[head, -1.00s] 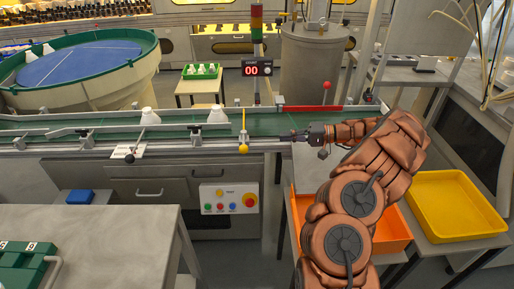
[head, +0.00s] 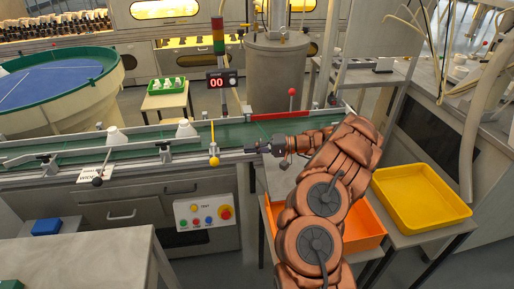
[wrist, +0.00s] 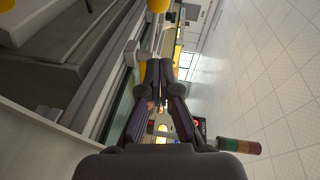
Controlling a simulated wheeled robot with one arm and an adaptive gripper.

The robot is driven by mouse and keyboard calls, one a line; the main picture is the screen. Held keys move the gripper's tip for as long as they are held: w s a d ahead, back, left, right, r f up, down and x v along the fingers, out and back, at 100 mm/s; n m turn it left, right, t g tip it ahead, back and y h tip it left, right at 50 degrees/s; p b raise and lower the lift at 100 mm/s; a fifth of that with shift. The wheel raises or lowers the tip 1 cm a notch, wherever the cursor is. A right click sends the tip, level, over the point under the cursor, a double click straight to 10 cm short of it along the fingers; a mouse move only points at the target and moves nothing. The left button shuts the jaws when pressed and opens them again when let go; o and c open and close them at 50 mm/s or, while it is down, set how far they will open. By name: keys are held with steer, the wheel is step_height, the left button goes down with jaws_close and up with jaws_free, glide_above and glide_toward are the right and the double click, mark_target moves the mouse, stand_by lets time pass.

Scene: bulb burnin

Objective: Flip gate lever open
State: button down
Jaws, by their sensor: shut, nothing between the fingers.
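My gripper (head: 252,149) is shut and empty, held level over the near edge of the conveyor and pointing left. In the wrist view its closed fingers (wrist: 160,70) point up the picture. A yellow lever (head: 213,142) with a yellow ball at its foot stands on the conveyor's near rail, just left of the fingertips, with a small gap. A lever with a red knob (head: 292,93) stands upright behind my gripper. A lever with a black knob (head: 98,181) hangs at the near rail further left, by a white label. I cannot tell which one is the gate lever.
Two white bulb-like pieces (head: 186,129) stand on the green conveyor belt (head: 150,134) to the left. A button panel (head: 205,212) is below the rail. An orange bin (head: 360,230) and a yellow tray (head: 420,197) lie to the right. A signal tower (head: 218,40) rises behind.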

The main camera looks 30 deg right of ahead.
steer(key=w+a+f+p, duration=0.1)
steer(key=w+a, duration=0.1)
steer(key=a, duration=0.6)
steer(key=shift+w+a+f, duration=0.15)
steer(key=shift+f, duration=0.1)
